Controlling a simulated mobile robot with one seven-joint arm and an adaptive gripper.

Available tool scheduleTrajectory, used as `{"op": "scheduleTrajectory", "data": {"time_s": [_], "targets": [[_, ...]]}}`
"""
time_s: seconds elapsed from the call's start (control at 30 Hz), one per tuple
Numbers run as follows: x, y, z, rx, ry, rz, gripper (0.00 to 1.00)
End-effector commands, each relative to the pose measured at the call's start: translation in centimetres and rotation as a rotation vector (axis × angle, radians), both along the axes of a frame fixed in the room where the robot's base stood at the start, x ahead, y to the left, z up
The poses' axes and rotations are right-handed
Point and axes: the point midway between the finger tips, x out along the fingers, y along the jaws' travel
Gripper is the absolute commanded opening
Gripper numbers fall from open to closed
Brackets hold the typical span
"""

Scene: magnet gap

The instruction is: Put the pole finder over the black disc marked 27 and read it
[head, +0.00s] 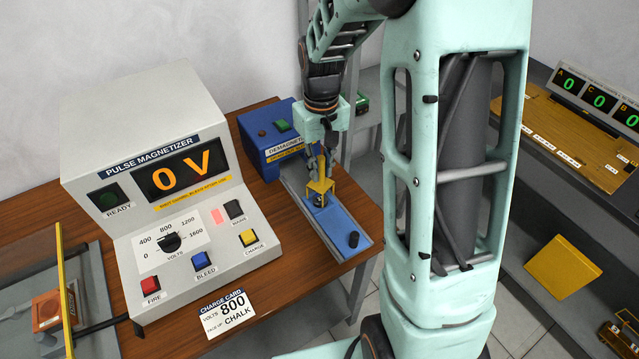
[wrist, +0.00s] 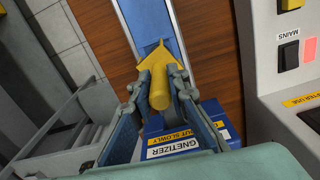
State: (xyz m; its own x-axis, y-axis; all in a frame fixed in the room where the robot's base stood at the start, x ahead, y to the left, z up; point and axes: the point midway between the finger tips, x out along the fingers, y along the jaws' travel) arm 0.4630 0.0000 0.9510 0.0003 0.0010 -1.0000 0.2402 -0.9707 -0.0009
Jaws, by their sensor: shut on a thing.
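My gripper (head: 320,178) is shut on a yellow piece (head: 320,186), which has a rounded body and a pointed end in the wrist view (wrist: 158,75). It may be the pole finder; I cannot tell. The gripper and piece are over the blue track (head: 335,222) of the demagnetizer (head: 268,138); whether they touch the track is unclear. I see no disc with a readable 27.
The pulse magnetizer (head: 150,175) reads 0 V, left of the track. An orange block (head: 47,308) is at far left. At right are a yellow board (head: 560,130) with displays at 0 and a yellow plate (head: 563,266) on a lower shelf.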

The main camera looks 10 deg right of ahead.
Motion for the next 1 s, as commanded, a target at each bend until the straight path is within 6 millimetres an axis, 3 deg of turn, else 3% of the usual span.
{"op": "scheduleTrajectory", "data": {"time_s": [0.27, 1.0], "targets": [[0.0, 0.0, 0.6, 0.000, -0.001, 0.000, 0.00], [0.0, 0.0, 6.1, 0.000, -0.001, 0.000, 0.00]]}}
